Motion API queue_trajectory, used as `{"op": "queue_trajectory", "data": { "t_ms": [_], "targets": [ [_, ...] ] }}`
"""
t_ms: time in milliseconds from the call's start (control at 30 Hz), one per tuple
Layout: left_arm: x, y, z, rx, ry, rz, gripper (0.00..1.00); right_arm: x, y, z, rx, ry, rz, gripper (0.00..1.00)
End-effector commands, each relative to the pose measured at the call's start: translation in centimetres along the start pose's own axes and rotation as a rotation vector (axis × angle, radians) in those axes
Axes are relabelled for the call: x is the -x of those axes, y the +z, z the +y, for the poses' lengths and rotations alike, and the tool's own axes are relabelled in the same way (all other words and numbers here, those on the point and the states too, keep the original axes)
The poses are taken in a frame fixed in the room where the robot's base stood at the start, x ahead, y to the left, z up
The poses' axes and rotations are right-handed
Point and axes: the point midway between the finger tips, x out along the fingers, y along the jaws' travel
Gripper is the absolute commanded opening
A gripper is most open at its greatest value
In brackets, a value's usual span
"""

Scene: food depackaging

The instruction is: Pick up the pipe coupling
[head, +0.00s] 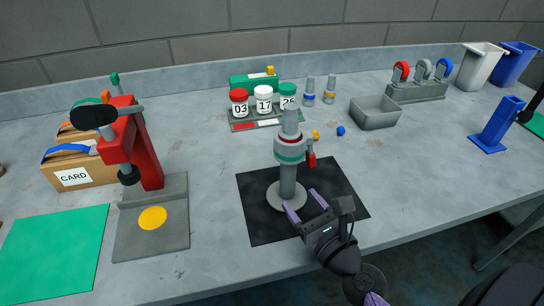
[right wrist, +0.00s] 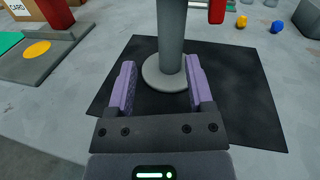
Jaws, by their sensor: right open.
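A grey upright pipe assembly (head: 288,178) stands on a round base on a black mat (head: 258,220). Near its top is a thick grey collar with a green band (head: 290,150), which looks like the pipe coupling; a red-handled part (head: 311,158) sticks out on its right. In the right wrist view, the lower post (right wrist: 170,35) shows, but the collar is out of frame. My right gripper (head: 304,203) is open and empty, low at the near side of the post. Its purple fingers (right wrist: 160,80) appear either side of the post's base. My left gripper is not in view.
A red press (head: 146,150) on a grey plate stands left, near a cardboard box (head: 85,170) and green mat (head: 55,250). Behind are numbered jars (head: 264,103) and a grey tray (head: 374,112). A blue stand (head: 497,125) is right. The table right of the mat is clear.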

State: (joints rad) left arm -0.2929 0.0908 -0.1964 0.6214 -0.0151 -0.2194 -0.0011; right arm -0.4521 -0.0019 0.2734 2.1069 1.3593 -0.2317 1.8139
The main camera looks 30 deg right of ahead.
Motion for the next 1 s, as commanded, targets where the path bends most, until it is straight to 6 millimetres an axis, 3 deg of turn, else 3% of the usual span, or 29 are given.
{"op": "queue_trajectory", "data": {
  "t_ms": [133,567,833,1000],
  "targets": [
    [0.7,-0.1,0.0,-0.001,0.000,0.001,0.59,-1.6,0.3,-1.2,-0.109,-0.055,-0.016,0.67],
    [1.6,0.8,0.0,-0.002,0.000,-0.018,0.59,-9.3,0.6,-1.6,-0.102,-0.049,-0.014,0.67],
    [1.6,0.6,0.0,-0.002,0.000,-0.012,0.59,-9.9,0.6,-1.6,-0.100,-0.048,-0.011,0.67],
    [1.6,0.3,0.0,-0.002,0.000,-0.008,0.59,-9.9,0.6,-1.6,-0.100,-0.048,-0.012,0.31]
  ]
}}
